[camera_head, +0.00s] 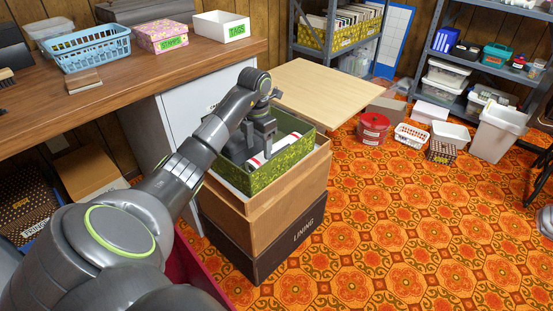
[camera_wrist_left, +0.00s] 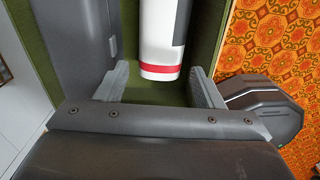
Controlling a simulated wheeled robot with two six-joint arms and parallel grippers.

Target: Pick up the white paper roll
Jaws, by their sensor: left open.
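The white paper roll (camera_wrist_left: 162,35) lies in an open green patterned box (camera_head: 292,158). It has a red band near its end, and a grey patch shows beside the white. In the head view, the white roll (camera_head: 284,145) is partly hidden by my gripper. My left gripper (camera_head: 258,152) reaches down into the box, open. In the left wrist view, the fingers of my left gripper (camera_wrist_left: 160,88) stand apart, with the banded roll end between and just ahead of them. I cannot tell whether they touch it. My right gripper is not in view.
The green box sits on a brown box (camera_head: 272,200) above a dark LINING box (camera_head: 285,248). A pale wooden board (camera_head: 325,92) is close behind. A wooden counter (camera_head: 130,82) with baskets runs along the left.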

